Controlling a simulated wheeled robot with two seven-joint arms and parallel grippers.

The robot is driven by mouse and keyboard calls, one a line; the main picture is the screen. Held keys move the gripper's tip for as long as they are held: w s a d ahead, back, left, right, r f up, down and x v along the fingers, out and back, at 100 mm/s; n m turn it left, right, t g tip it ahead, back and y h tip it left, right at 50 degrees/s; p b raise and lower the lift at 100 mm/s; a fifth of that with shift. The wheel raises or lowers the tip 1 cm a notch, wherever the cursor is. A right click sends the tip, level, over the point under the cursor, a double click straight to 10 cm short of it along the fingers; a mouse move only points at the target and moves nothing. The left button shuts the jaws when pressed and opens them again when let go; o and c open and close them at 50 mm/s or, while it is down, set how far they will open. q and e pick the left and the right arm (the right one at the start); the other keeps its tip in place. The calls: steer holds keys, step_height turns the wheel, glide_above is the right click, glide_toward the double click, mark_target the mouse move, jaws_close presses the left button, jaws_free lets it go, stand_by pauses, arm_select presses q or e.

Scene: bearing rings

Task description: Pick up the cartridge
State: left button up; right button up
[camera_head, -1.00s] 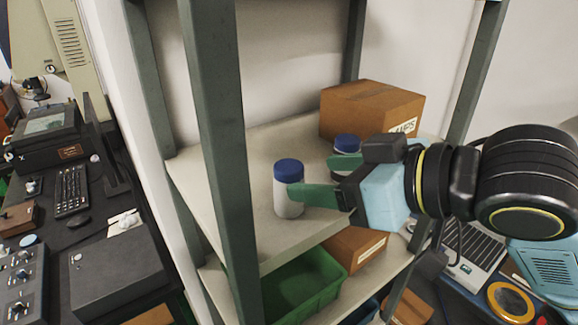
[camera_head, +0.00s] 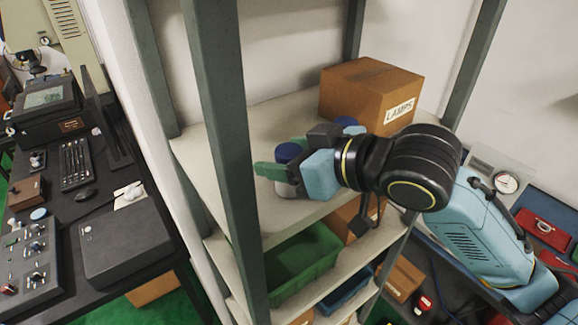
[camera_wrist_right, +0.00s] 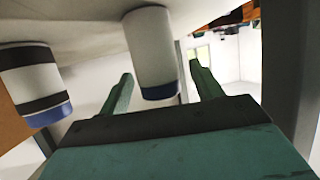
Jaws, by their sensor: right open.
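A white cartridge (camera_head: 285,189) with a blue cap stands upright on the upper shelf (camera_head: 218,175). It also shows in the right wrist view (camera_wrist_right: 152,45), upside down between two green fingers. My right gripper (camera_head: 280,160) is open, with one finger on each side of the cartridge; I cannot tell whether either touches it. The gripper hides part of the cartridge's body in the head view. A second white container with a blue cap (camera_head: 347,121) is mostly hidden behind the gripper. The right wrist view shows its black band (camera_wrist_right: 35,103). My left gripper is out of view.
A cardboard box labelled LAMPS (camera_head: 362,92) stands at the back of the upper shelf. A dark green post (camera_head: 221,140) rises at the shelf's front left. A green bin (camera_head: 305,262) sits on the shelf below. The upper shelf's left part is clear.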

steer(key=shift+c, duration=0.4)
steer(key=c, duration=1.1)
steer(key=shift+o, duration=0.2)
